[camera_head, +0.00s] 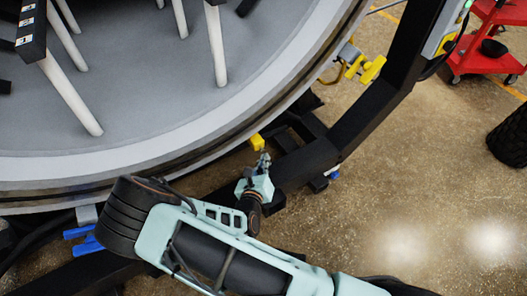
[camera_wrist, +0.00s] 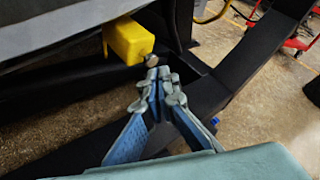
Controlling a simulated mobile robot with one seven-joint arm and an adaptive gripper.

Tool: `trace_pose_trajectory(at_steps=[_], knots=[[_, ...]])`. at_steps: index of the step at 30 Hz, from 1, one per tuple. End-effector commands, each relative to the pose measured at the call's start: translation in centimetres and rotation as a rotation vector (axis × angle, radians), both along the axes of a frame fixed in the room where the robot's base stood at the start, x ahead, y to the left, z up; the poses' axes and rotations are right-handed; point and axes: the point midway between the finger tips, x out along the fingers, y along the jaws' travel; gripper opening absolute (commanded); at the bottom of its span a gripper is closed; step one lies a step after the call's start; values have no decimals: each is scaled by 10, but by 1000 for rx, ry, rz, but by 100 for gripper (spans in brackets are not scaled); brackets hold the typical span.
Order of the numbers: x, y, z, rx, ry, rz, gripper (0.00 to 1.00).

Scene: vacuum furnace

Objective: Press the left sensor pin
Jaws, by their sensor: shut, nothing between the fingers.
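A yellow block (camera_head: 257,142) sits under the lower rim of the large round furnace. In the wrist view the yellow block (camera_wrist: 128,41) is left of and beyond my fingertips. A small round metallic tip (camera_wrist: 152,60), which looks like the sensor pin, shows at the block's lower right, right at my fingertips. My gripper (camera_head: 264,159) is shut and empty, with its tips just below the block. In the wrist view my gripper (camera_wrist: 158,76) partly covers the pin area. I cannot tell whether the fingers touch the pin.
The furnace rim (camera_head: 225,135) arches above my gripper. A black frame beam (camera_head: 300,165) runs close on its right. Another yellow fitting (camera_head: 373,69) is on the rim at upper right. Blue parts (camera_head: 85,240) lie at lower left. A red cart (camera_head: 490,45) stands at far right; floor between is clear.

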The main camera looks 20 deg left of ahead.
Motion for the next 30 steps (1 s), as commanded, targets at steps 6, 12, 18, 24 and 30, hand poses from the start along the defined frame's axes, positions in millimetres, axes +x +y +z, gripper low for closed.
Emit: trace_pose_trajectory(at_steps=[6,12,18,24,30], knots=[[0,0,0,0,0,0,0],[3,2,1,1,0,-1,0],[6,7,0,1,0,0,0],[6,7,0,0,-1,0,0],[7,8,0,1,-1,0,0]])
